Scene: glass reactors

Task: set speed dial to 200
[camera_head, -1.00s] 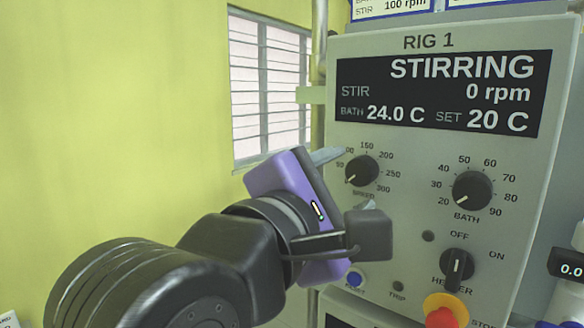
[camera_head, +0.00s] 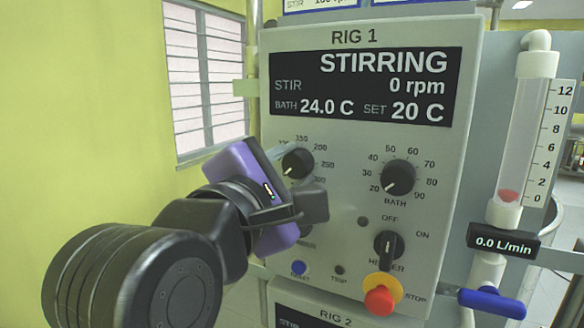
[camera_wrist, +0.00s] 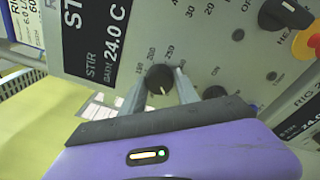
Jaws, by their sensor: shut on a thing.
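The speed dial (camera_head: 299,162) is a round black knob with a white pointer line on the grey RIG 1 panel (camera_head: 350,150), under the display. Its pointer faces lower left in the head view, near the low end of the scale. My gripper (camera_head: 296,172) is at the panel, its purple body to the left of the dial. In the wrist view, the dial (camera_wrist: 159,78) sits between the two grey fingers, and my gripper (camera_wrist: 157,86) is shut on it. The display (camera_head: 360,88) reads STIRRING, 0 rpm, bath 24.0 C, set 20 C.
The bath dial (camera_head: 398,177) is right of the speed dial. Below are the heater switch (camera_head: 388,246), a red stop button (camera_head: 380,300) and a blue button (camera_head: 298,268). A flow meter tube (camera_head: 525,135) stands at the right.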

